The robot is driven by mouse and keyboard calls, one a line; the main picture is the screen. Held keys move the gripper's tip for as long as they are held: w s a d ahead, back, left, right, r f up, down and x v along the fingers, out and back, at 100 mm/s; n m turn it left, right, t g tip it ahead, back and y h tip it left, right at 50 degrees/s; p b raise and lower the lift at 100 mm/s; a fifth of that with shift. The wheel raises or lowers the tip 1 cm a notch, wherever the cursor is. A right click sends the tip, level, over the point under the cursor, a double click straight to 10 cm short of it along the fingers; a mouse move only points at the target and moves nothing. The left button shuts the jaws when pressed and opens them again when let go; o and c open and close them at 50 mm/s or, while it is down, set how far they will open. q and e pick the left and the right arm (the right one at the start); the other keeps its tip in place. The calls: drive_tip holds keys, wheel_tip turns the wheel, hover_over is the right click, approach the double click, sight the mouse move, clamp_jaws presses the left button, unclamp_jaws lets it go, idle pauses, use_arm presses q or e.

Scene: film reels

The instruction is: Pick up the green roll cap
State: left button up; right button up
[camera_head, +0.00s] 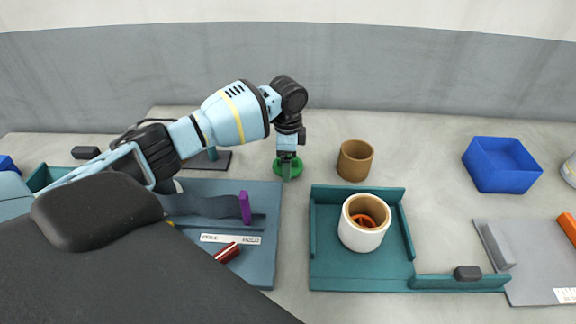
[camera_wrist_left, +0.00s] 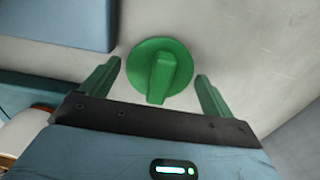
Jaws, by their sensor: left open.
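The green roll cap (camera_head: 293,168) lies on the grey table in the middle of the head view. In the left wrist view the cap (camera_wrist_left: 160,68) is a round disc with a raised bar across it. My left gripper (camera_head: 287,165) points down over the cap and partly covers it in the head view. In the left wrist view its two green fingers (camera_wrist_left: 152,82) are apart, one on each side of the cap, with a gap visible between each finger and the cap. My right gripper is not in view.
A brown ring (camera_head: 355,160) stands just right of the cap. A teal tray (camera_head: 330,270) holds a white roll (camera_head: 363,238) with an orange piece inside. A blue-grey board (camera_head: 262,195) lies to the front left, and a blue box (camera_head: 500,165) stands at the right.

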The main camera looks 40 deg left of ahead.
use_arm(q)
drive_tip(key=shift+f, duration=0.1)
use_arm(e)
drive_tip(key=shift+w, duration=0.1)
use_arm(q)
drive_tip(key=c, duration=0.8)
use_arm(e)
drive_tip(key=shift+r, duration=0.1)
use_arm(q)
wheel_tip(320, 180, up, 9)
drive_tip(key=shift+f+p, duration=0.1)
drive_tip(key=shift+p, duration=0.2)
drive_tip(key=shift+r, duration=0.65)
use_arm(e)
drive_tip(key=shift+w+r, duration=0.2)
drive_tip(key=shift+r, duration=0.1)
